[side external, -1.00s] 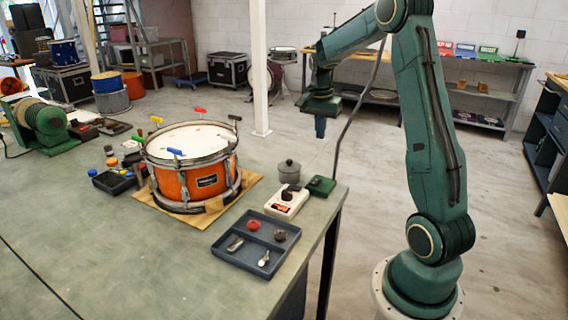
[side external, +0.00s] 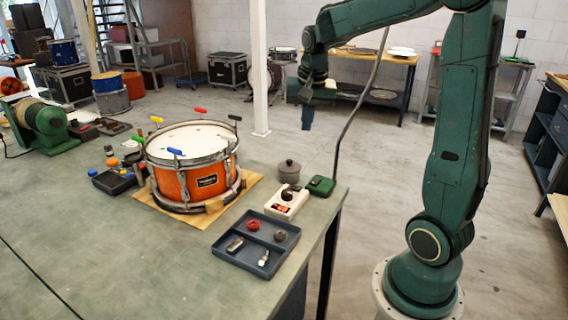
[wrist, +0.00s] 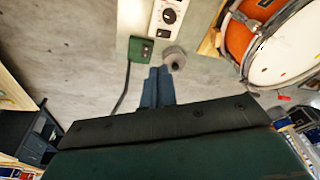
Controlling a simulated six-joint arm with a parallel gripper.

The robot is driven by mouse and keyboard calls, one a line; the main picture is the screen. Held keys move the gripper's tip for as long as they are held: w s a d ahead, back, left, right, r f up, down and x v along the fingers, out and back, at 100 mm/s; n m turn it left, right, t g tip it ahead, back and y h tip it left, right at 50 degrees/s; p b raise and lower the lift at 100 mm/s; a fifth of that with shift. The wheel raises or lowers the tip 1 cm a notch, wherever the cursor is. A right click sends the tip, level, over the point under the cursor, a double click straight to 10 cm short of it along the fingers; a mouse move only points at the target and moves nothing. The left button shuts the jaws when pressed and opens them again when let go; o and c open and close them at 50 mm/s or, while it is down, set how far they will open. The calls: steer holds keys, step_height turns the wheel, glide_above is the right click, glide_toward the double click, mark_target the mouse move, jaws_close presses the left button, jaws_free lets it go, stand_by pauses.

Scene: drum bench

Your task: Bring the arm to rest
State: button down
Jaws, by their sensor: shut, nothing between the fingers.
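My gripper (side external: 307,117) hangs in the air beyond the bench's right end, fingers pointing down, shut and empty. In the wrist view its blue fingers (wrist: 158,86) lie together at the middle, with floor and the bench edge behind them. My arm stands upright at the right, with its forearm reaching left at the top of the side view. An orange drum (side external: 195,167) sits on a wooden board on the bench, well left of my gripper. The drum also shows at the upper right of the wrist view (wrist: 252,42).
The bench (side external: 110,245) also holds a divided tray (side external: 228,257) with small parts, a white box with a dial (side external: 287,203), a green box (side external: 321,186) and a grey lidded pot (side external: 289,171). A cable rises beside the bench's right end. A white post (side external: 260,70) stands behind.

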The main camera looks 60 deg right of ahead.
steer(key=s+a+r+n+t+y, duration=0.1)
steer(key=s+a+n+t, duration=0.3)
steer(key=s+a+n, duration=0.8)
steer(key=s+a+r, duration=0.1)
steer(key=s+a, duration=0.2)
steer(key=a, duration=0.4)
steer(key=shift+s+a+y, duration=0.2)
steer(key=shift+s+y, duration=0.1)
